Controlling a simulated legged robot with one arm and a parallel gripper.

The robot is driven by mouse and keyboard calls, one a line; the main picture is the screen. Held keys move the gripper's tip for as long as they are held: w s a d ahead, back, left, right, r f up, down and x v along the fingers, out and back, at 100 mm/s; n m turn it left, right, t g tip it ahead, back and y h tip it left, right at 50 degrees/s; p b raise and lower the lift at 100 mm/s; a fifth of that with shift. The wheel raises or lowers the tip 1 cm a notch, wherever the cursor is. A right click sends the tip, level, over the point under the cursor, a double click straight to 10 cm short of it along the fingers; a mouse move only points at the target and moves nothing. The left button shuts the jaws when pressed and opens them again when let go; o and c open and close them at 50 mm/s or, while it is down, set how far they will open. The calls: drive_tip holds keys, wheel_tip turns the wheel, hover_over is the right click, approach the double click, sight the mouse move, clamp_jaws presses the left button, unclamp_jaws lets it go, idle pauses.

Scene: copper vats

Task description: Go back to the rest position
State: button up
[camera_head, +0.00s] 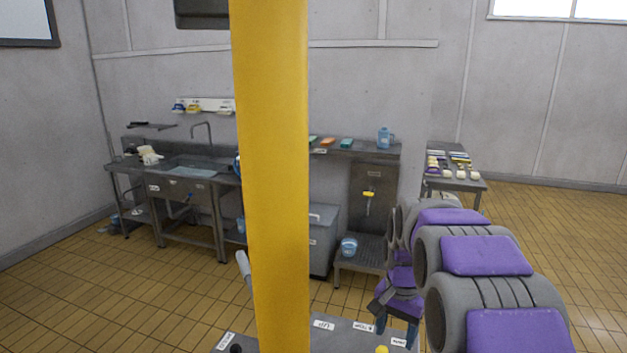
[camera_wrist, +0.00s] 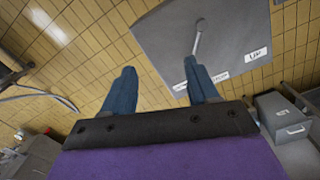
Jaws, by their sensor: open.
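My gripper (camera_wrist: 156,82) is open and empty in the wrist view, its two blue fingers spread apart. A grey labelled panel (camera_wrist: 228,28) with a lever (camera_wrist: 199,37) lies beyond the fingers, and the right finger overlaps it in the picture. In the head view my purple and grey arm reaches in from the lower right, with the gripper (camera_head: 397,328) low beside the grey panel (camera_head: 345,338). Whether the fingers touch the panel cannot be told.
A yellow post (camera_head: 272,180) blocks the middle of the head view. A steel sink bench (camera_head: 180,188) stands behind at left. A steel unit with a yellow tap (camera_head: 369,194) and a side table (camera_head: 456,185) stand further right. Tiled floor (camera_head: 560,230) is clear at right.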

drive_tip(key=s+a+f+n+b, duration=0.1)
drive_tip(key=s+n, duration=0.1)
drive_tip(key=s, duration=0.9)
drive_tip(key=s+a+f+n+g+b, duration=0.1)
drive_tip(key=s+n, duration=0.2)
drive_tip(key=s, duration=0.9)
drive_tip(key=s+a+f+n+b, duration=0.1)
drive_tip(key=s+f+n, duration=0.1)
drive_tip(key=s, duration=1)
drive_tip(key=shift+a, duration=0.3)
